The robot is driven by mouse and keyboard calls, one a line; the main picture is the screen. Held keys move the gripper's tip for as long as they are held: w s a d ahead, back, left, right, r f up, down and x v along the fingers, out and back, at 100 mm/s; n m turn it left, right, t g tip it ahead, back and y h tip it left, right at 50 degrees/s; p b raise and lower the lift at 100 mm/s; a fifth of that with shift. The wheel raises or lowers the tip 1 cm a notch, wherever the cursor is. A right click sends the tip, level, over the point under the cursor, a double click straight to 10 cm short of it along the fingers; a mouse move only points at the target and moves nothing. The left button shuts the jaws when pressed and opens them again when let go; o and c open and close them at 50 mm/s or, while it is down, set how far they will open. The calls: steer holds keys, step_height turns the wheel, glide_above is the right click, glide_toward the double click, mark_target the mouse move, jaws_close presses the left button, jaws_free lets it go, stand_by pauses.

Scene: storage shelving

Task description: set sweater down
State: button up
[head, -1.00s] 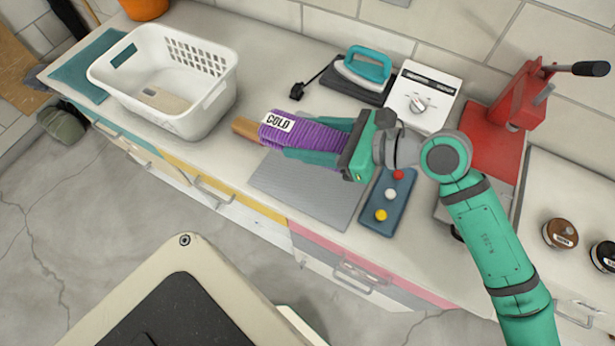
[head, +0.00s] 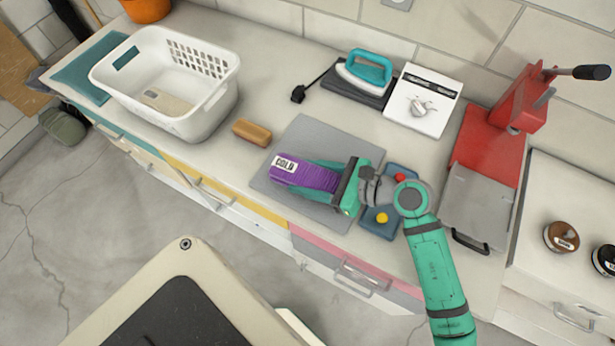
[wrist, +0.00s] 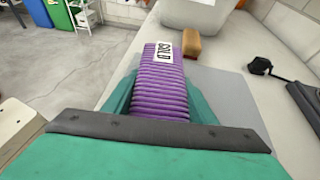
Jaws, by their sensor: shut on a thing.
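The sweater (head: 307,178) is a purple ribbed folded bundle with a white label reading COLD. My gripper (head: 312,180) is shut on it, with one teal finger along each side. In the head view the sweater is over the grey mat (head: 322,134); I cannot tell whether it touches the mat. In the wrist view the sweater (wrist: 160,88) lies between my fingers, its label at the far end.
A wooden block (head: 252,132) sits left of the mat, near a white laundry basket (head: 205,110).

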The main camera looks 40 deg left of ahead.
steer(key=shift+f, duration=0.5)
steer(key=shift+f, duration=0.2)
steer(key=o, duration=1.2)
steer(key=shift+o, duration=0.2)
